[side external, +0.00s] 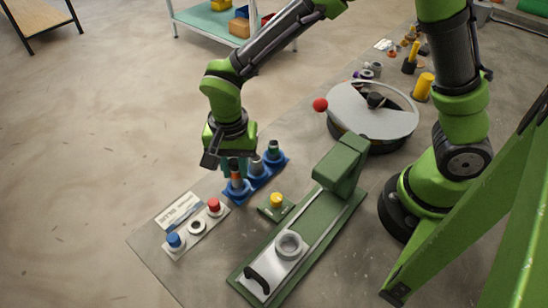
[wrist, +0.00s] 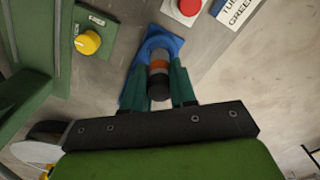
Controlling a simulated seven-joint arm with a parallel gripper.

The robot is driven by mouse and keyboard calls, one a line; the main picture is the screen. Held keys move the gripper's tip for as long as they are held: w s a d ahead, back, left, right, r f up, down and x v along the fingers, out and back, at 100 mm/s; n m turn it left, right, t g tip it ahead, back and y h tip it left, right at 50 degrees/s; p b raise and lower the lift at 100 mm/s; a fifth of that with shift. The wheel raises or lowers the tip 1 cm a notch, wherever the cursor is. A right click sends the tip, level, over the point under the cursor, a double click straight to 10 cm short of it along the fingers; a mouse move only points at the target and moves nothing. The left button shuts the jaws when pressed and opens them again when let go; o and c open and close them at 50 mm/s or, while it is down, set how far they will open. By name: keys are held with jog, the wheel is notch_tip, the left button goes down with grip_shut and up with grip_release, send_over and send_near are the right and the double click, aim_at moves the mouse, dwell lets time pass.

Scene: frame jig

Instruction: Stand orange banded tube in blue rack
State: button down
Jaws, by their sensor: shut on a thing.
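The orange banded tube (side external: 236,172) stands roughly upright at the near-left end of the blue rack (side external: 264,175). In the wrist view its dark top, orange band and grey lower part (wrist: 158,67) show between my fingers. My gripper (side external: 232,166) is above that end of the rack, shut on the tube with a green finger on each side; the fingers also show in the wrist view (wrist: 161,88). The tube's lower end is at the rack's end position (wrist: 158,42); I cannot tell whether it is fully seated. Two other tubes (side external: 256,164) (side external: 273,148) stand farther along the rack.
A panel with blue and red buttons (side external: 214,206) lies left of the rack. A yellow button box (side external: 277,201) and a green fixture (side external: 310,225) stand close on the right. A round grey turntable (side external: 372,110) is farther back.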

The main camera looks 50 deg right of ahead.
jog(key=shift+f, duration=1.15)
jog(key=c, duration=0.7)
grip_release()
jog(key=shift+r, duration=0.1)
jog(key=shift+r, duration=0.7)
jog(key=shift+r, duration=0.1)
jog(key=shift+r, duration=3.4)
